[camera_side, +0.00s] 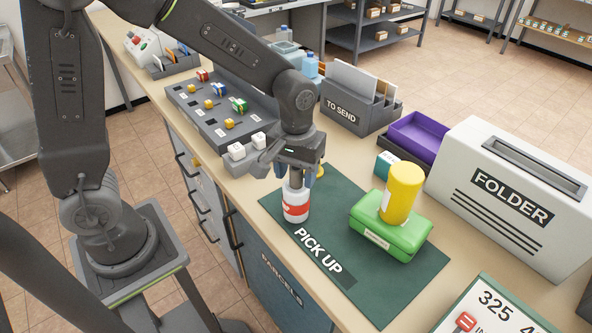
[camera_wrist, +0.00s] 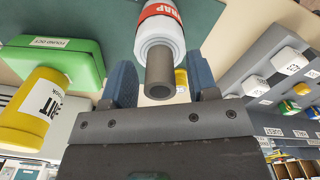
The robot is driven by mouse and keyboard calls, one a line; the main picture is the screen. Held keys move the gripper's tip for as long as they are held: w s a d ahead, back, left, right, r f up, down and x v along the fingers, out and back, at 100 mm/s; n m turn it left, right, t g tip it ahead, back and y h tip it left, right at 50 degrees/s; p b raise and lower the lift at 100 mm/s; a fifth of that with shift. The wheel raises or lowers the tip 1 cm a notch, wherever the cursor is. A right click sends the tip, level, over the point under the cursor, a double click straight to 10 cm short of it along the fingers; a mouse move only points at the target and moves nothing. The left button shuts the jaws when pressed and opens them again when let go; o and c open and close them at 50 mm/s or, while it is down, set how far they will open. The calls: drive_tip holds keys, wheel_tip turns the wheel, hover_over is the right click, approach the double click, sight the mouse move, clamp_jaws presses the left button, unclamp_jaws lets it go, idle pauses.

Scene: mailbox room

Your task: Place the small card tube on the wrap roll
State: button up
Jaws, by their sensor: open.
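The wrap roll (camera_side: 296,206) is a white cylinder with a red band. It stands upright on the dark green PICK UP mat, and its WRAP lettering shows in the wrist view (camera_wrist: 160,14). The small card tube (camera_wrist: 160,75) is a narrow grey-brown hollow tube. It stands upright on top of the wrap roll, and in the side view (camera_side: 296,179) its upper part is hidden by my gripper. My gripper (camera_side: 294,166) is above the roll, pointing down. Its blue-grey fingers are open on either side of the tube, with gaps visible in the wrist view (camera_wrist: 162,72).
A green box (camera_side: 392,230) with a yellow cylinder (camera_side: 401,193) on it is right of the roll. A grey slotted tray (camera_side: 215,115) is at left, a TO SEND holder (camera_side: 352,108) behind, and a purple tray (camera_side: 418,138) and FOLDER box (camera_side: 512,195) at right. The front mat is clear.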

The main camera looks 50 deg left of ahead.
drive_tip(key=shift+r, duration=0.1)
wheel_tip(320, 180, up, 12)
drive_tip(key=s+a+m+t, duration=0.2)
drive_tip(key=s, duration=0.4)
drive_tip(key=s+a+r+m+t, duration=0.1)
drive_tip(key=s+a+m+t, duration=0.2)
drive_tip(key=s, duration=0.4)
drive_tip(key=shift+r+t, duration=0.25)
drive_tip(key=shift+t, duration=0.05)
